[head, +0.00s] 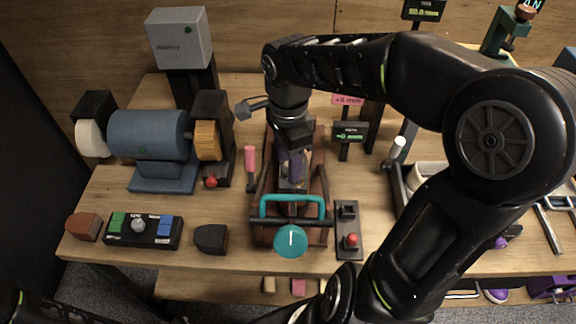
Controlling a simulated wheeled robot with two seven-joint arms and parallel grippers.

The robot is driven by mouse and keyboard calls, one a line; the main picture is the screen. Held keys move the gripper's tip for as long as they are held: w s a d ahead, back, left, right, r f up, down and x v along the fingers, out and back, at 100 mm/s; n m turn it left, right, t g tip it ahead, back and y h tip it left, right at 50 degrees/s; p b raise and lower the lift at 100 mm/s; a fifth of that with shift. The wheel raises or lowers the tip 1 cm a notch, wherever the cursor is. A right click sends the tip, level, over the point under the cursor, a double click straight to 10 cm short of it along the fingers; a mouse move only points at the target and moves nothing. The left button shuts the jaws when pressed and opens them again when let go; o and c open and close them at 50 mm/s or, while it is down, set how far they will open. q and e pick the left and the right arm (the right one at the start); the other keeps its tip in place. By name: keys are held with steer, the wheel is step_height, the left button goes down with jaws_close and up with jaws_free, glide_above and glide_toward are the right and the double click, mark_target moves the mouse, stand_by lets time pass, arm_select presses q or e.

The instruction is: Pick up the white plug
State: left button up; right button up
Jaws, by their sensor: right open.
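A small white cylindrical piece (398,147), which looks like the white plug, sits atop a dark holder on the right half of the bench. My right gripper (293,178) points down over the brown open-topped box in the middle, to the left of the white piece and apart from it. The right gripper is open; its fingertips are partly hidden among the dark parts in the box. My left gripper is out of view.
The wooden bench (110,200) holds a blue grinder (150,135) at left and a brown box (262,235) with a teal handle (290,200). A pink-handled tool (250,160) and a switch panel (347,230) flank the box. My right arm covers much of the right side.

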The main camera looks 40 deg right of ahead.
steer(key=shift+c, duration=0.2)
jaws_close()
stand_by(0.3)
steer(key=shift+r, duration=0.1)
step_height(320, 180, up, 10)
stand_by(0.5)
stand_by(0.5)
